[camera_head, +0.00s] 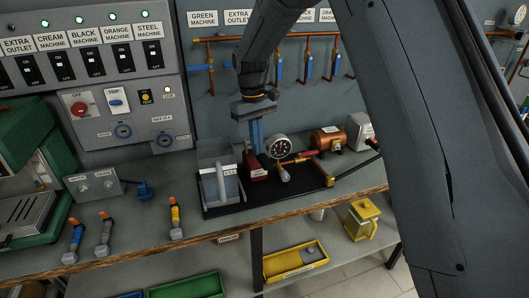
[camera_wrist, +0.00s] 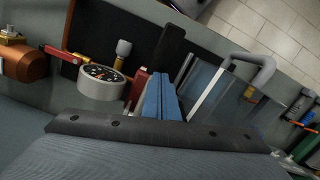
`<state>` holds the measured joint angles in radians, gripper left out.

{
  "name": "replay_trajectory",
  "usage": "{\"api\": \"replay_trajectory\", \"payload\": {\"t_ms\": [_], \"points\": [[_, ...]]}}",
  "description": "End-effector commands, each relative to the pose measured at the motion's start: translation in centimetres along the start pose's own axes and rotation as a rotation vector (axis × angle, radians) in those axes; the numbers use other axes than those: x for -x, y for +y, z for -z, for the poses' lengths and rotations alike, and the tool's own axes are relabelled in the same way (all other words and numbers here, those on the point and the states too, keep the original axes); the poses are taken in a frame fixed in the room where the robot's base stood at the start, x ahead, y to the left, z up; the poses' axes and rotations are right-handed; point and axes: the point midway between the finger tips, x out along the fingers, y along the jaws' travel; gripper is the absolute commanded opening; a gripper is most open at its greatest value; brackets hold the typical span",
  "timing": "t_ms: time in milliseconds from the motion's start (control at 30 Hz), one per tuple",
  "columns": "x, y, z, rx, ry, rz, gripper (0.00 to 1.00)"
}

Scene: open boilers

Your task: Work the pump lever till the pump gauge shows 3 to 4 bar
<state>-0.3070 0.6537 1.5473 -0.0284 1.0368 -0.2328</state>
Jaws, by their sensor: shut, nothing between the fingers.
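The hand pump stands in a black tray (camera_head: 222,211) on the bench, with a grey water tank (camera_head: 207,181) with a bail handle at its left and a red pump body (camera_head: 257,171). The round pump gauge (camera_head: 278,146) has a dark face; it also shows in the wrist view (camera_wrist: 101,74). Its reading is too small to tell. A dark bar (camera_wrist: 173,45), seemingly the pump lever, lies beyond my fingertips in the wrist view. My gripper (camera_head: 256,147) points down, shut and empty, above or beside the red body; contact cannot be told. Its blue fingers hide part of the pump.
A copper cylinder (camera_head: 326,139) and a grey box (camera_head: 360,128) stand right of the pump. Yellow, grey and blue-handled tools lie on the bench at left. A switch panel (camera_head: 85,60) and copper pipes are behind. A yellow tray (camera_head: 296,262) is on the shelf below.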

Motion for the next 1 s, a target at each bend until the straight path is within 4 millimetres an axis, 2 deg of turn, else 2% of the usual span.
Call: {"api": "replay_trajectory", "payload": {"t_ms": [167,267,500,700,1000], "points": [[0.2,0.0,0.0,0.000,0.000,0.000,0.00],[1.1,0.0,0.1,0.000,0.002,-0.001,0.00],[4.9,0.0,0.1,0.000,0.004,-0.001,0.00],[7.2,0.0,0.1,0.000,0.002,0.000,0.00],[7.8,0.0,0.0,0.000,0.000,0.000,0.00]]}}
